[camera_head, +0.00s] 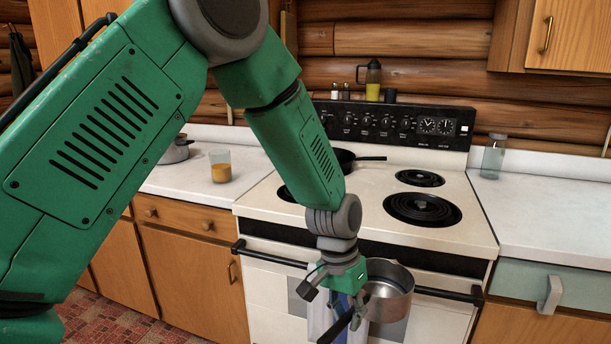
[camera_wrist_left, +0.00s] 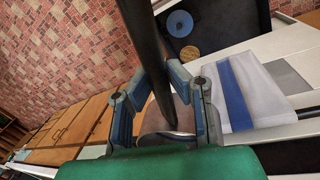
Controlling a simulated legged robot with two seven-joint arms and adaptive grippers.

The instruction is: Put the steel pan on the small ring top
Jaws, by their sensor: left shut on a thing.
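The steel pan (camera_head: 390,292) is held in the air in front of the stove's front edge, below the level of the cooktop. My left gripper (camera_head: 350,300) is shut on its black handle (camera_head: 337,327). In the left wrist view the handle (camera_wrist_left: 143,40) passes between the fingers (camera_wrist_left: 158,88), and only a sliver of the pan (camera_wrist_left: 165,135) shows. A small ring top (camera_head: 420,178) lies bare at the back right of the stove. Another ring (camera_head: 285,194) at the front left is mostly hidden by my arm. My right gripper is out of view.
A large ring (camera_head: 422,209) at the front right is bare. A black skillet (camera_head: 345,159) sits at the back left. The oven handle (camera_head: 440,293) and a hanging towel (camera_head: 318,300) are close to the pan. A glass (camera_head: 220,166) stands on the left counter.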

